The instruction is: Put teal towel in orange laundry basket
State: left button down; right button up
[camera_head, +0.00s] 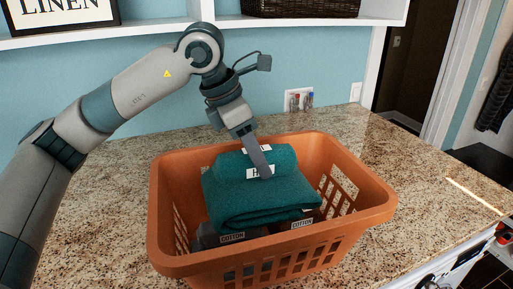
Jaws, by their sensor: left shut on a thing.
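The teal towel (240,203) is folded and lies inside the orange laundry basket (167,222), in the upper part of it. The basket stands on the counter. My left gripper (262,172) reaches down into the basket from above and is shut on the teal towel at its upper fold. White labels on the towel are partly covered by the gripper finger. Below the towel are dark items with labels reading "COTTON" (232,237). My right gripper is not in view.
The speckled stone counter (105,215) is clear around the basket. A white shelf (300,20) with a dark woven basket (300,7) and a "LINEN" sign (60,12) hangs above. A wall outlet (299,100) is behind, and a doorway is at the right.

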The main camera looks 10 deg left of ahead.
pick_arm(q)
jog(key=shift+f, duration=0.8)
jog(key=c, duration=0.9)
grip_release()
jog(key=shift+s+a+r+b, duration=0.1)
jog(key=shift+a+r+b, duration=0.1)
jog(key=shift+r+b, duration=0.3)
jog(key=b+v, duration=0.5)
jog(key=v, duration=1.1)
jog(key=shift+r, duration=0.2)
